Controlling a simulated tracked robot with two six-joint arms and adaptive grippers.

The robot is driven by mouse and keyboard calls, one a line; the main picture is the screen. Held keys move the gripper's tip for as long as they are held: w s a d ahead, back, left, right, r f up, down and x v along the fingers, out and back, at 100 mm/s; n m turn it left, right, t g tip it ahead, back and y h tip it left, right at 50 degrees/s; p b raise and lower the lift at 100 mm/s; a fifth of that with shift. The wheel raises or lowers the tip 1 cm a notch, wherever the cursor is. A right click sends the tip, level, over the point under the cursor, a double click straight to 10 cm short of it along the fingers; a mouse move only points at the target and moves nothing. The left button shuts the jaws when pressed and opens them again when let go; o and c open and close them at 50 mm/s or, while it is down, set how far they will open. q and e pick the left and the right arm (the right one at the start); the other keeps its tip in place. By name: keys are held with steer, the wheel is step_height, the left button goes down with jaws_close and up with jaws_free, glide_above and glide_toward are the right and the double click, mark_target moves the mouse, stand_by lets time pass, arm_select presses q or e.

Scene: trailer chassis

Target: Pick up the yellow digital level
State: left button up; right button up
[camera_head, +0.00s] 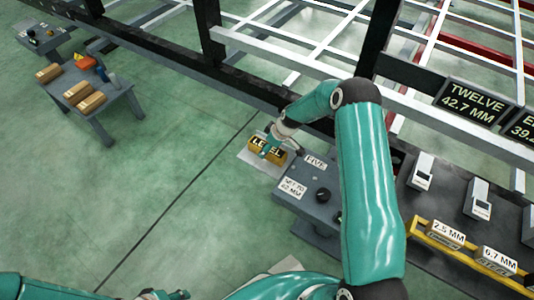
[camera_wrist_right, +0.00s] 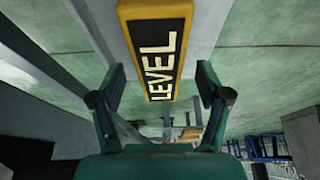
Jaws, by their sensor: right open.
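The yellow digital level (camera_head: 257,142), with a black face lettered LEVEL, lies on a pale grey plate (camera_head: 250,159) beside the grey FIVE box. My right gripper (camera_head: 279,143) is at the level, and its arm hides part of it. In the right wrist view the level (camera_wrist_right: 157,45) lies ahead, lined up between the two fingers of my open right gripper (camera_wrist_right: 161,82). Gaps show on both sides, and I cannot tell how far the fingers reach around it. A small part of my left gripper (camera_head: 165,295) shows at the bottom edge; its jaws are unclear.
The grey box (camera_head: 318,187) with a black knob stands right of the level. The dark chassis rail (camera_head: 262,86) runs behind it. A grey bench (camera_head: 118,98) with wooden blocks stands at upper left. A yellow rack (camera_head: 462,259) with blocks is at lower right.

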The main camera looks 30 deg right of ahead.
steer(key=shift+x, duration=0.8)
steer(key=shift+r, duration=0.1)
jaws_close()
